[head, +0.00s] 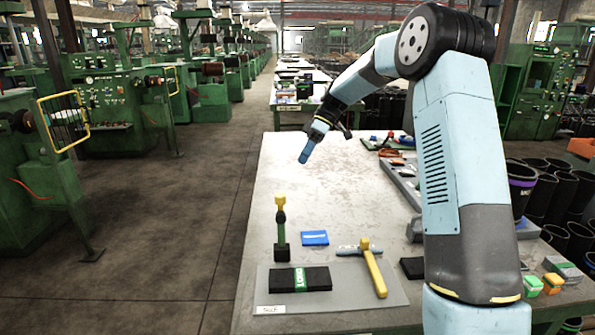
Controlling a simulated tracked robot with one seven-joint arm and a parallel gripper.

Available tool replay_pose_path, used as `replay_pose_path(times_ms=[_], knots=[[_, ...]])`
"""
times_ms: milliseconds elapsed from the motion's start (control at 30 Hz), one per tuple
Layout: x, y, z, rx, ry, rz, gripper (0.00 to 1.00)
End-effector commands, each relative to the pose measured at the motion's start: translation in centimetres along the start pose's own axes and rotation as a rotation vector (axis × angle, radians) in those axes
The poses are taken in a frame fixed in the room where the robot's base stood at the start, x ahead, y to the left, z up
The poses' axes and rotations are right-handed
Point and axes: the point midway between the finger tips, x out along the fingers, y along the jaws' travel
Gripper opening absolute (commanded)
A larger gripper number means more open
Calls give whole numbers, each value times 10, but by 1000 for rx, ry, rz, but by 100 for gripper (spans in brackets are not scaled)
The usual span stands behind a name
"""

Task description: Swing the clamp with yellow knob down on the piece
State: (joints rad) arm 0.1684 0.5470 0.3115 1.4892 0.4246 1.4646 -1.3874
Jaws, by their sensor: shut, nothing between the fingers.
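The clamp with the yellow knob (281,222) stands upright at the back left edge of a grey plate, its dark base just behind the piece. Its yellow knob (281,202) is at the top of the raised arm. The piece (301,279) is a flat black block with a green label band, lying on the grey plate (350,302). The clamp arm is clear of the piece. My gripper (305,155) is shut and empty, with blue fingers pointing down, high over the table, beyond the clamp and slightly right of it.
The table's middle (300,190) is clear.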

Motion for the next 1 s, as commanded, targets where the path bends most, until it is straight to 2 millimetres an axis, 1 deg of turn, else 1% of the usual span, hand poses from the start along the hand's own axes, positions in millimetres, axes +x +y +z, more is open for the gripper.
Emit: replay_pose_path(times_ms=[533, 733, 900, 1000], knots=[[92, -1, 0, 1, -2, -4, 0], [103, -26, -2, -1, -2, -1, 0], [108, -35, -2, -1, -2, -1, 0], [108, -37, -2, -1, -2, -1, 0]])
